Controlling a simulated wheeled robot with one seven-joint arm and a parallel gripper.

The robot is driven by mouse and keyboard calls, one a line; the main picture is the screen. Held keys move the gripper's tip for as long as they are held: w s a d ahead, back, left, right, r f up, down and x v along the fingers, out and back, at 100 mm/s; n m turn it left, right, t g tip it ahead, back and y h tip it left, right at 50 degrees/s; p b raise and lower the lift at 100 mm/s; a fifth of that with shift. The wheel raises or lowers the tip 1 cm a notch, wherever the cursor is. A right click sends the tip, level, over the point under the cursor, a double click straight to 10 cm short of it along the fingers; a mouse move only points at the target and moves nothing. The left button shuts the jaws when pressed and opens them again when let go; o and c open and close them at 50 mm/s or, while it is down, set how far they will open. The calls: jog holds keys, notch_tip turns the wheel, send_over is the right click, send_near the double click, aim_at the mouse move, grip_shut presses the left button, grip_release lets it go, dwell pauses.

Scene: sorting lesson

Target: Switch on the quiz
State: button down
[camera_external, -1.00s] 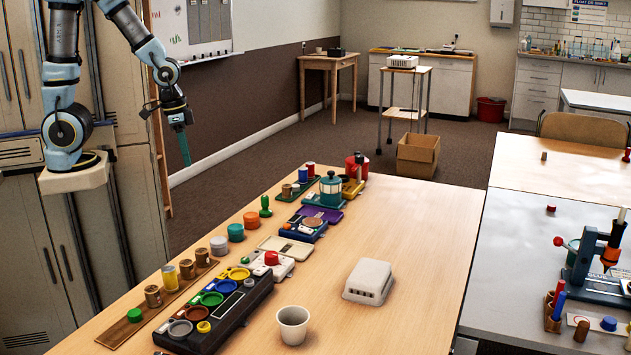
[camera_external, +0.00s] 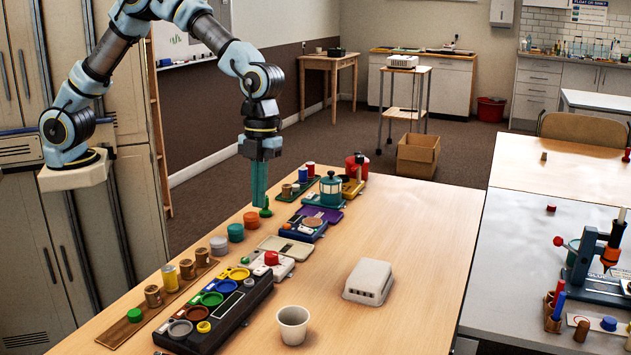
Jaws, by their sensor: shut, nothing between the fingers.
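A long dark console (camera_external: 252,303) with several coloured round dishes and a small dark screen lies on the near left of the table; it may be the quiz, but no label can be read.
A white power strip with a red button (camera_external: 271,258) and a flat cream tray (camera_external: 286,247) are beside the console.

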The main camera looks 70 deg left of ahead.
aim_at(258, 271)
jog(key=shift+d, duration=0.35)
jog(key=f+p, duration=0.1)
jog(key=f, duration=0.3)
jog(key=s+d+f+p, duration=0.1)
jog(key=f, duration=0.4)
jog(key=f+p, duration=0.2)
jog(key=f, duration=0.2)
jog(key=shift+s+d+f, duration=0.15)
jog(key=shift+s+f, duration=0.05)
jog(key=shift+f, duration=0.2)
